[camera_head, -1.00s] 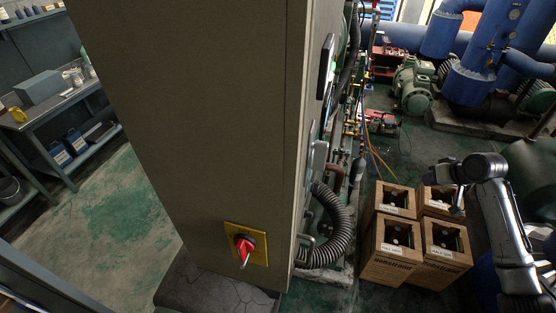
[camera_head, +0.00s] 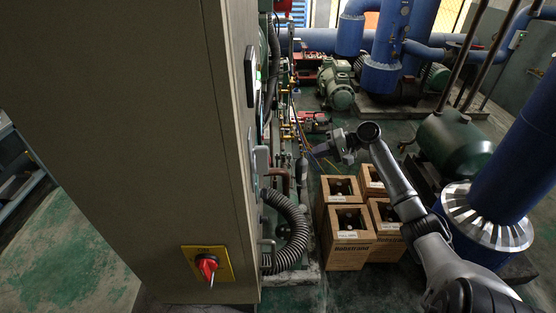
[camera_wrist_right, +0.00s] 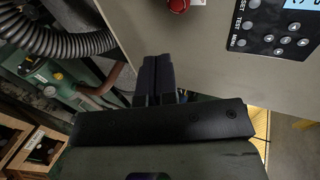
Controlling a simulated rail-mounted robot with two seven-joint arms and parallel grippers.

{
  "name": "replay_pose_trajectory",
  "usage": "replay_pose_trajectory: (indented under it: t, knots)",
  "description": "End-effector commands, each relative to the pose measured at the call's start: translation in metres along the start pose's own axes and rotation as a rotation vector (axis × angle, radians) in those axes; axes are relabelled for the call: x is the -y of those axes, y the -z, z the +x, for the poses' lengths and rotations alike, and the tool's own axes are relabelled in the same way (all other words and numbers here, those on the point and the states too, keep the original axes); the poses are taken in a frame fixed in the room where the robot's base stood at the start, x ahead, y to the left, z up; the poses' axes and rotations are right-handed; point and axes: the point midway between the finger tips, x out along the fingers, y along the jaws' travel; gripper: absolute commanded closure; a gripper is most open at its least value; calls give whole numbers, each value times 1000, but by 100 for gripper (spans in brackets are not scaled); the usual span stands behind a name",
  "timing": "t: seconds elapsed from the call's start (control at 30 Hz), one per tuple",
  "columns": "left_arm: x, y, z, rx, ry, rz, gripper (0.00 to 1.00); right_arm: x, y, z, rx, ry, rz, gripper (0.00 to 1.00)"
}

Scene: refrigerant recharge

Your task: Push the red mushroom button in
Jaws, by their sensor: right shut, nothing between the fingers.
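The red mushroom button (camera_wrist_right: 178,5) shows at the top edge of the right wrist view, partly cut off. It sits on the grey cabinet panel (camera_wrist_right: 212,70), left of a black keypad with a display (camera_wrist_right: 280,25). My right gripper (camera_wrist_right: 153,62) is shut and empty, with its black fingertips below and slightly left of the button, apart from it in the picture. In the head view my right gripper (camera_head: 322,149) is to the right of the cabinet (camera_head: 110,120). The button is not visible there. My left gripper is not in view.
A red rotary switch (camera_head: 207,267) on a yellow plate is on the cabinet's near face. A ribbed black hose (camera_head: 290,235) and pipes run along its right side. Green floor (camera_head: 70,265) is clear at left.

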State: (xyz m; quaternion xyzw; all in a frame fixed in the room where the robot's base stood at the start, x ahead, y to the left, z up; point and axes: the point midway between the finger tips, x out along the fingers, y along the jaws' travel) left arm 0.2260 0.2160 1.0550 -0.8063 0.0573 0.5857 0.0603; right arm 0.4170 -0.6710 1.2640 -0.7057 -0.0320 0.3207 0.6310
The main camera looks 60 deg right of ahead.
Motion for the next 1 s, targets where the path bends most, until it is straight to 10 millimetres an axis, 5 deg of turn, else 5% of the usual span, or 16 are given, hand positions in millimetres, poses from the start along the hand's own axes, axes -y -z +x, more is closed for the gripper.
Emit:
replay_pose_trajectory:
  t: [0.37,1.0]
  knots:
    - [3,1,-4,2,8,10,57,1,0,16,2,0,-1,100]
    - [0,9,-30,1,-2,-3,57,14,0,119,1,0,-3,100]
